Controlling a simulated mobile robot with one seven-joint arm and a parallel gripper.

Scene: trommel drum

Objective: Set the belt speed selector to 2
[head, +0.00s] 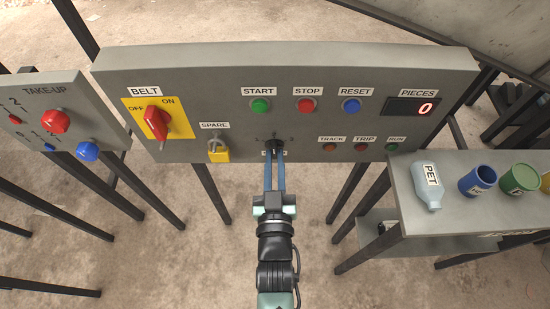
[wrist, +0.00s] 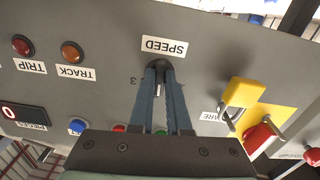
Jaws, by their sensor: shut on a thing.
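The belt speed selector is a small dark knob (head: 275,144) low on the middle of the grey control panel. In the wrist view the knob (wrist: 158,66) sits beside the upside-down SPEED label (wrist: 164,47). My gripper (head: 275,154) reaches it from the front, with its two blue fingers shut on the knob; the fingertips also show in the wrist view (wrist: 160,73). A pale mark shows between the fingers. A numeral 3 is readable beside the knob in the wrist view. The other scale numbers are hidden or too small, so I cannot tell the setting.
A yellow padlock (head: 218,153) hangs at SPARE, left of the knob. The red BELT switch (head: 156,122) is farther left. START (head: 260,105), STOP (head: 305,105) and RESET (head: 351,106) buttons sit above. TRACK (head: 330,147) and TRIP (head: 365,146) lamps are to the right.

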